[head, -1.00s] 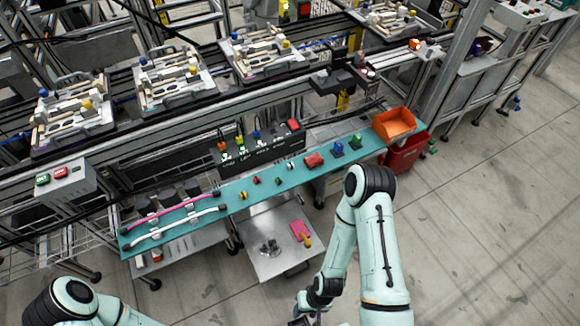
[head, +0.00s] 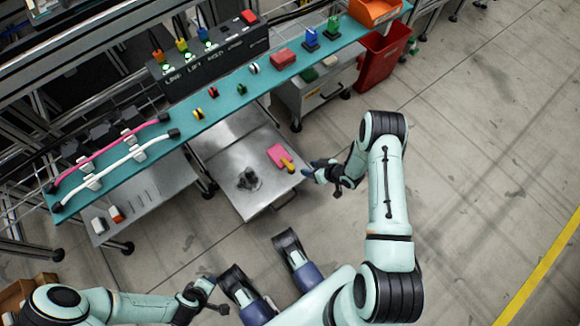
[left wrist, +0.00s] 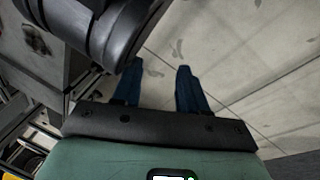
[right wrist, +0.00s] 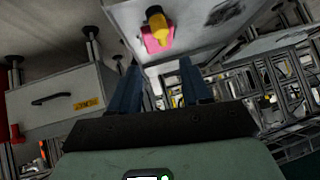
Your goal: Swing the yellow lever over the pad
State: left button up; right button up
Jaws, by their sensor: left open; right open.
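A yellow lever (head: 288,164) sits at the edge of a flat pink pad (head: 276,154) on the right part of a grey metal shelf (head: 222,160). In the right wrist view the yellow lever (right wrist: 157,22) stands out in front of the pink pad (right wrist: 150,42). My right gripper (head: 313,172) is just right of the lever, at the shelf's edge. Its open fingers (right wrist: 157,74) are empty and point toward the lever, with a gap between. My left gripper (left wrist: 155,88) is open and empty over the floor, low in the head view, away from the shelf.
The teal bench (head: 225,102) with small coloured parts and pink and white hoses runs behind and above the shelf. A red bin (head: 385,58) stands at the upper right. The floor right of the shelf is clear.

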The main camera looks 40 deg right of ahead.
aim_at(290, 165)
jog(key=b+x, duration=0.4)
jog(key=x, duration=0.7)
jog(key=shift+w+a+f, duration=0.2)
jog(key=shift+a+f, duration=0.05)
pick_arm(q)
jog(key=s+a+f+g, duration=0.1)
jog(key=s+f+g, duration=0.2)
jog(key=s+f, duration=0.3)
jog(key=shift+s+n+g+b, duration=0.3)
jog(key=shift+s+b, duration=0.05)
jog(key=shift+s, duration=1.55)
pick_arm(e)
jog(key=shift+w+a+f, duration=0.15)
jog(key=shift+w+f, duration=0.25)
jog(key=shift+w, duration=0.05)
pick_arm(q)
jog(key=shift+a+f, duration=0.1)
